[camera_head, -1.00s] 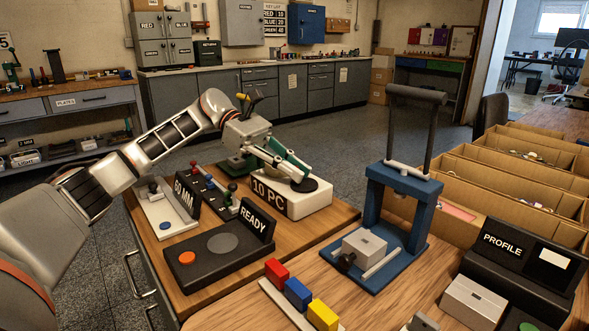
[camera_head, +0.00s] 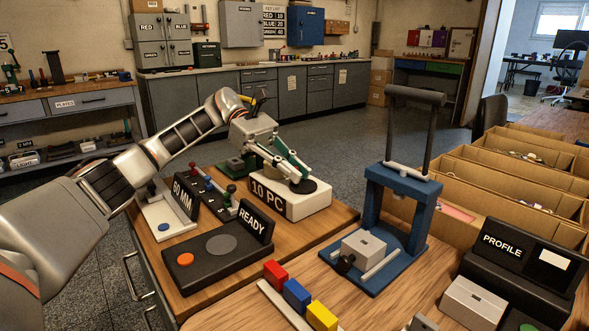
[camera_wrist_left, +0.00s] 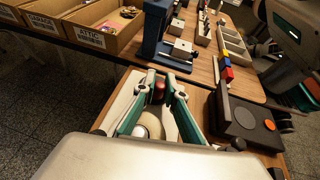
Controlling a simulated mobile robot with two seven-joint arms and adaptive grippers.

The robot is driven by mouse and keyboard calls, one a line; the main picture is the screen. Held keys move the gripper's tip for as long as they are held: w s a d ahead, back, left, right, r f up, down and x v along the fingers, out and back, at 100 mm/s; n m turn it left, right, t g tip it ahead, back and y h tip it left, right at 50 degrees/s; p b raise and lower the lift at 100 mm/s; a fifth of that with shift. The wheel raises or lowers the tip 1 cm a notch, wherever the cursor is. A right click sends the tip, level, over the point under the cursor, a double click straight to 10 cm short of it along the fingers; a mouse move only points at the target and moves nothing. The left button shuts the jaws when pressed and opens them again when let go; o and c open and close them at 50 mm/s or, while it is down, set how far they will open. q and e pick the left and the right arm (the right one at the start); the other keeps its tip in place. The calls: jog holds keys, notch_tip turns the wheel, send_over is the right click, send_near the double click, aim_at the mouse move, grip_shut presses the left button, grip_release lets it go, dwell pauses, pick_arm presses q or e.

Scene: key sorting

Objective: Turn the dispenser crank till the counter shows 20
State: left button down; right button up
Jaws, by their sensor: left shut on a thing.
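The dispenser is a white box (camera_head: 300,206) with a black sign reading "10 PC" (camera_head: 268,197) on its front and a dark disc (camera_head: 312,187) on top. My left gripper (camera_head: 300,178) reaches down over this box from behind left, its green and grey fingers at the disc. In the left wrist view my left gripper (camera_wrist_left: 160,80) has its fingertips closed about a dark red knob (camera_wrist_left: 158,94), which I take as the crank's handle. A pale round part (camera_wrist_left: 150,126) shows between the fingers below it. My right gripper is not seen.
A dark box with a "READY" sign (camera_head: 257,222) and an orange button (camera_head: 185,259) stands in front. A "60 MM" stand (camera_head: 186,197) is to the left. A blue press (camera_head: 402,210) stands to the right, with cardboard bins (camera_head: 520,180) beyond.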

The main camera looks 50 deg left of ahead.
pick_arm(q)
jog(key=c, duration=2)
grip_release()
jog(key=shift+d+f, duration=0.1)
jog(key=shift+f, duration=0.15)
jog(key=shift+c, duration=0.2)
jog(key=shift+r, duration=0.1)
jog(key=shift+a+r, duration=0.3)
jog(key=shift+a, duration=0.3)
jog(key=shift+v, duration=3.15)
